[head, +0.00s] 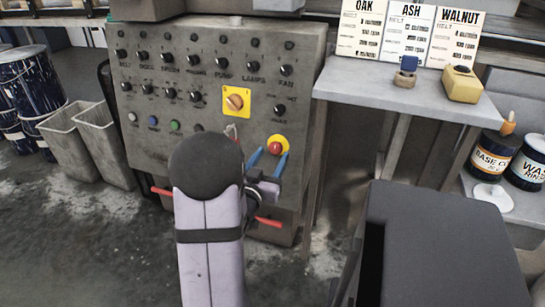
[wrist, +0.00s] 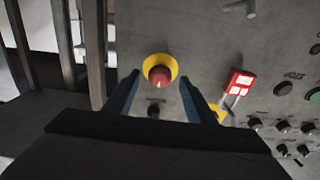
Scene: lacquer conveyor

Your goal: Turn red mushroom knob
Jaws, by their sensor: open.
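The red mushroom knob (head: 275,148) sits on a round yellow plate, low on the right side of the grey control panel (head: 150,150). In the wrist view the knob (wrist: 160,76) lies between the ends of my two blue fingers, slightly above the fingertips in the picture. My gripper (head: 268,162) is open, with one finger on each side of the knob. In the wrist view the gripper (wrist: 160,92) shows a clear gap on both sides of the knob. I cannot tell how far the fingertips stand off the panel.
A yellow plate with an orange rotary switch (head: 235,101) is above left of the knob. A red tag (wrist: 237,83) hangs nearby. Several black knobs and coloured buttons fill the panel.

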